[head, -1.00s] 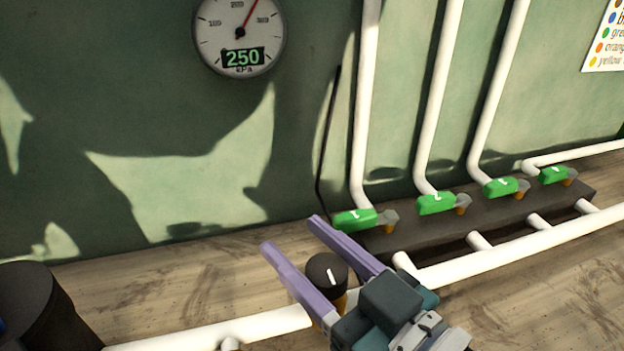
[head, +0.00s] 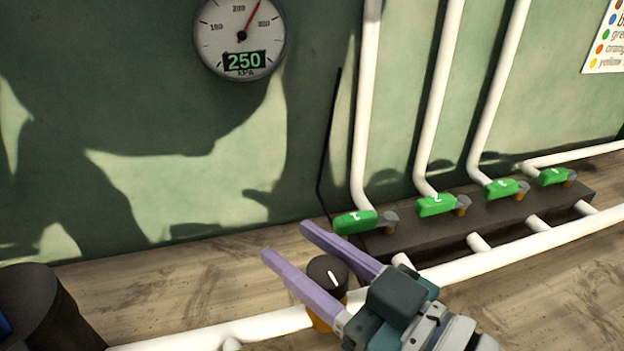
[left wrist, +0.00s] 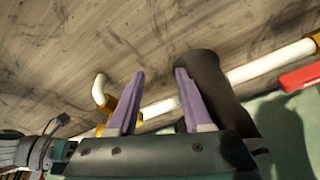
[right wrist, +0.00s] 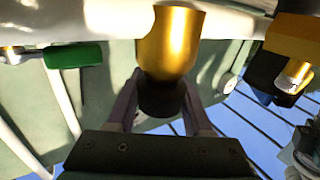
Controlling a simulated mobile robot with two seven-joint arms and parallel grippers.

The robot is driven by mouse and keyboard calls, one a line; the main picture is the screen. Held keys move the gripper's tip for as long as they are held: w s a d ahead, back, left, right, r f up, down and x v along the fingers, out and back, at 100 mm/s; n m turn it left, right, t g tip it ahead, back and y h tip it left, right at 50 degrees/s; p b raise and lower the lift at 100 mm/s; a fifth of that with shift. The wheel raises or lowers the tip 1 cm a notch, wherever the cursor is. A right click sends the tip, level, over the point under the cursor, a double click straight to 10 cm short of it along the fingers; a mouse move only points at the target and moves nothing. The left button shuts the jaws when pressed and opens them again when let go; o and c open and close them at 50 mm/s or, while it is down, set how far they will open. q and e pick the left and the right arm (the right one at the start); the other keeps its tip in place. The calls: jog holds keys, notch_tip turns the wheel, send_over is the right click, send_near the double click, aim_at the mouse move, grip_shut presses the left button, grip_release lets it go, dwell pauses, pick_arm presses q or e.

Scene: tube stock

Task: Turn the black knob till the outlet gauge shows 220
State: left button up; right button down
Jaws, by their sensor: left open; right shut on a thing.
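The black knob (head: 327,271) has a white mark on top and sits on a brass body (head: 318,322) in the white pipe. My right gripper (head: 283,240) is shut on the knob, one lilac finger on each side. In the right wrist view the knob (right wrist: 160,101) is between the fingers, below the brass body (right wrist: 172,42). The round gauge (head: 215,42) on the wall reads 250 kPa on its green display, its red needle between 200 and 300. My left gripper (left wrist: 160,75) is open and empty in the left wrist view; it is not visible in the head view.
A dark manifold (head: 440,232) with several green-handled valves (head: 437,205) stands right of the knob. White pipes (head: 365,110) rise from it up the wall. A dark cylinder (head: 45,310) stands at lower left and shows beside my left fingers (left wrist: 215,85).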

pick_arm(q)
jog(key=shift+f, duration=0.15)
pick_arm(e)
jog(key=n+g+y, duration=0.2)
jog(key=shift+s+a+f+g, duration=0.1)
jog(key=shift+s+g, duration=0.05)
jog(key=shift+g, duration=0.25)
pick_arm(q)
jog(key=shift+d+f+b, duration=0.1)
jog(key=shift+f+b, duration=0.55)
jog(key=shift+b, duration=0.25)
jog(key=shift+f+b, duration=0.5)
jog(key=shift+f, duration=0.05)
pick_arm(e)
jog(key=shift+s+a+n+g+y, duration=0.1)
jog(key=shift+s+n+g+y, duration=0.3)
jog(key=shift+n+g, duration=0.6)
jog(key=shift+s+a+n+g+y, duration=0.1)
jog(key=shift+n+g+y, duration=0.55)
jog(key=shift+g, duration=0.65)
jog(key=shift+c, duration=1.6)
grip_release()
jog(key=shift+n+g, duration=0.25)
jog(key=shift+g, duration=0.05)
pick_arm(q)
jog(key=shift+d+f, duration=0.1)
jog(key=shift+f, duration=0.05)
pick_arm(e)
jog(key=v, duration=1)
